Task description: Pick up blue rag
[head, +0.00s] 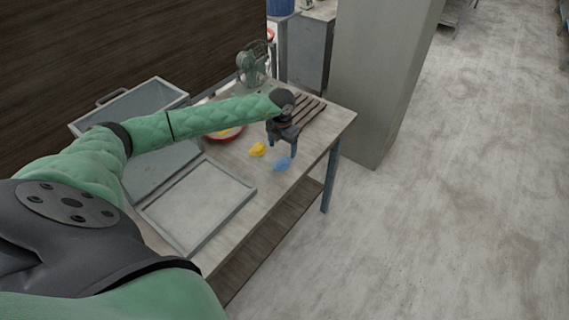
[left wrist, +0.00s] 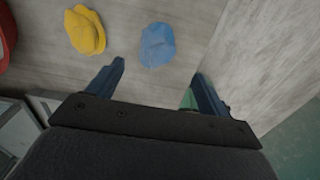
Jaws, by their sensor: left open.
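The blue rag (head: 282,163) lies crumpled on the wooden table (head: 222,160), close to its front edge. It also shows in the left wrist view (left wrist: 157,45), ahead of and between the two fingers. My left gripper (head: 283,151) is open and empty, pointing down just above the rag; in the left wrist view its fingertips (left wrist: 158,72) stand apart on either side, with the rag beyond them. My right gripper is not in either view.
A yellow rag (head: 257,149) lies left of the blue one. A shallow grey tray (head: 250,196), a metal box (head: 130,103), a red bowl (head: 225,137), a green fan (head: 252,65) and a slatted rack (head: 309,112) are on the table. A pillar (head: 375,80) stands behind its right end.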

